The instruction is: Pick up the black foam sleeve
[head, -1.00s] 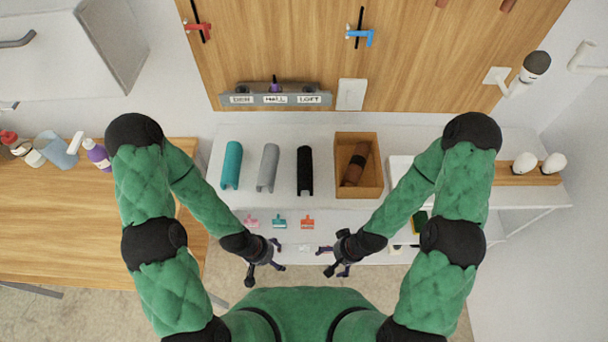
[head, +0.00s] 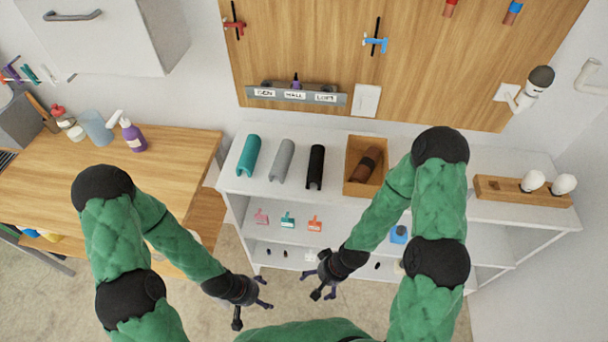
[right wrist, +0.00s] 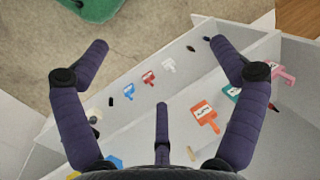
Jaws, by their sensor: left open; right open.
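The black foam sleeve (head: 315,167) lies on the white shelf unit's top, right of a grey sleeve (head: 282,160) and a teal sleeve (head: 249,156), and left of a wooden box. My right gripper (head: 321,277) is open and empty, in front of the shelf unit and well short of the sleeve. Its spread fingers (right wrist: 161,75) show in the right wrist view, over the lower shelves; the black sleeve cannot be made out there. My left gripper (head: 252,301) is open and empty, further left, also in front of the unit.
The open wooden box (head: 353,183) holds a brown roll (head: 367,164). Small coloured scraper-like tools (head: 288,220) lie on the shelf below. A wooden block with white bulbs (head: 500,190) stands at the right. A wooden table (head: 75,165) with bottles is at the left.

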